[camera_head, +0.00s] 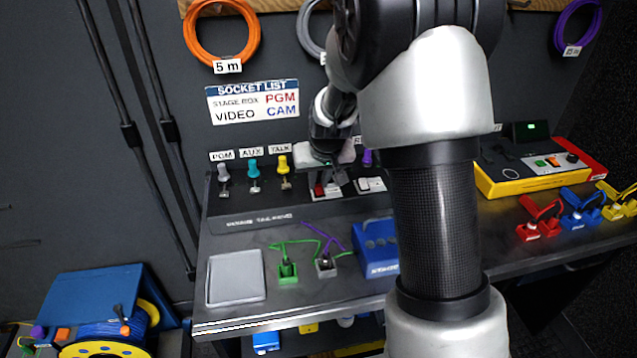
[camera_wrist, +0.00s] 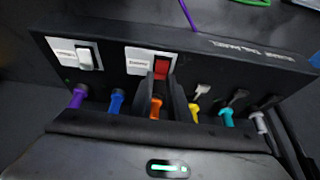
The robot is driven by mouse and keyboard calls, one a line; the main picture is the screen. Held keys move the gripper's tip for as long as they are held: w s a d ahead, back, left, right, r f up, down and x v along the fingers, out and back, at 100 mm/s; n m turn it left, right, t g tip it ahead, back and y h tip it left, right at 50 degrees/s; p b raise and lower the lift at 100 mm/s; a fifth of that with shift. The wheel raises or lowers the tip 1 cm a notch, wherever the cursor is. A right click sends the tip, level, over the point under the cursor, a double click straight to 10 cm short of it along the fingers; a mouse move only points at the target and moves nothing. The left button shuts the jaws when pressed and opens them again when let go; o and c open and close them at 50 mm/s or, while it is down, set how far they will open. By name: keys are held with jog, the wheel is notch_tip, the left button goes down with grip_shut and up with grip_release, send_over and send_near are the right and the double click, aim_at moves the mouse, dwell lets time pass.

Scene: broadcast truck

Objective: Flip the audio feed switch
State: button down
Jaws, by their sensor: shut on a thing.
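A switch with a red rocker (camera_wrist: 162,66) on a white plate is set in the dark panel (camera_wrist: 225,65), and its plate label is too small to read. It also shows in the head view (camera_head: 319,190). My gripper (camera_wrist: 163,79) points down at this panel, its two dark fingertips shut on the red rocker. The fingers partly cover the switch. In the head view my gripper (camera_head: 329,185) is partly hidden by its own body. A second switch with a white rocker (camera_wrist: 89,58) stands beside it, apart from my fingers; the head view shows it too (camera_head: 371,184).
Coloured plugs stand in a row close to my fingers, among them an orange one (camera_wrist: 156,106), a blue one (camera_wrist: 115,101) and a yellow one (camera_wrist: 193,112). A grey tray (camera_head: 236,278), green plug (camera_head: 287,270) and blue box (camera_head: 378,247) occupy the desk in front.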

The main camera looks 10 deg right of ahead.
jog(key=shift+s+f+t+b, duration=0.25)
jog(key=shift+t+b, duration=0.35)
jog(key=shift+b, duration=0.4)
jog(key=shift+r, duration=0.25)
jog(key=c, duration=1.7)
grip_release()
jog(key=p+v, duration=0.3)
jog(key=v, duration=1.4)
jog(key=shift+s, duration=0.3)
